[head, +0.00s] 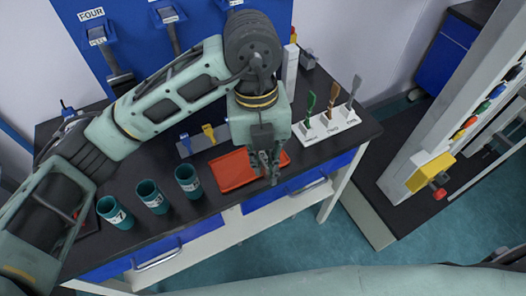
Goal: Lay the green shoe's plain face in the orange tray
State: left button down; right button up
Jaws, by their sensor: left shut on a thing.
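The orange tray (232,172) lies on the dark bench top near its front edge. My left gripper (271,178) points down over the right part of the tray and covers some of it. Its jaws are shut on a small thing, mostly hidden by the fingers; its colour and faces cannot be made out. I cannot tell whether it touches the tray. No green shoe can be picked out for certain. A green-topped tool (309,104) stands in the white rack (318,130) to the right. My right gripper is not in view.
Several teal cups, including one cup (188,181), stand left of the tray. A grey holder with blue and yellow pieces (209,133) is behind it. Brown (333,96) and grey (355,87) tools stand in the rack. A pale machine with a yellow block (430,173) is at right.

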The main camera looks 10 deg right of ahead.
pick_arm(q)
jog(key=w+a+f+p, duration=0.1)
jog(key=w+a+f, duration=0.1)
jog(key=w, duration=0.1)
jog(key=w+a+f+p, duration=0.1)
jog(key=w+a+f, duration=0.1)
jog(key=w, duration=0.1)
jog(key=w+a+f+p, duration=0.1)
jog(key=w+a+f, duration=0.1)
jog(key=w+f, duration=0.1)
jog(key=shift+w+a+f, duration=0.1)
jog(key=shift+w+a, duration=0.05)
jog(key=shift+a, duration=0.25)
notch_tip(320, 180, down, 3)
jog(key=shift+f+p, duration=0.1)
jog(key=shift+p, duration=0.8)
jog(key=shift+f, duration=0.35)
jog(key=c, duration=2.3)
grip_release()
jog(key=o, duration=0.5)
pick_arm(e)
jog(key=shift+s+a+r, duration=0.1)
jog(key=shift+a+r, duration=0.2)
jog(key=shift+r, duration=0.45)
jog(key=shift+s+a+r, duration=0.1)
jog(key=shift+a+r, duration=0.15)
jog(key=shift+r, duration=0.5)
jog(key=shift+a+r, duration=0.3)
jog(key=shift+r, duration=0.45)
